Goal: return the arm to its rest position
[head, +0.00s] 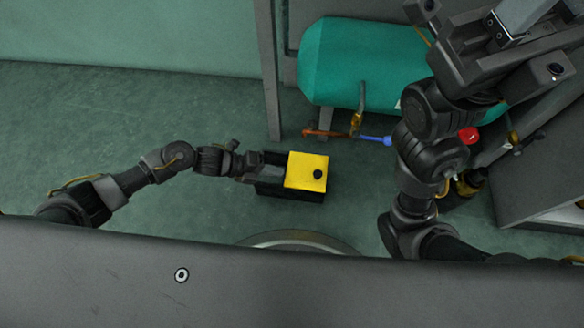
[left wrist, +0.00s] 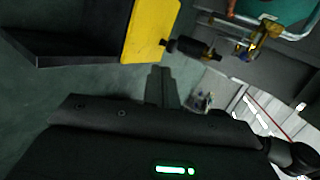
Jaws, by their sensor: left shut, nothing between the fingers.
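My left arm comes in from the left in the head view. Its gripper (head: 250,166) is low over the floor, at the left side of a yellow-topped black box with a black knob (head: 305,172). The fingers are shut with nothing between them; I cannot tell whether they touch the box. In the left wrist view the dark gripper body fills the bottom, its fingers (left wrist: 162,88) pointing up the picture, and the yellow face (left wrist: 148,32) is beyond them. My right arm is folded up at the right of the head view; its fingertips are not clear.
A teal tank (head: 365,62) stands at the back, with a brass valve (head: 356,122) and thin pipe below it. A red knob (head: 469,135) is by my right arm. A grey cabinet (head: 540,175) stands at the right. The green floor (head: 110,120) behind my left arm is clear.

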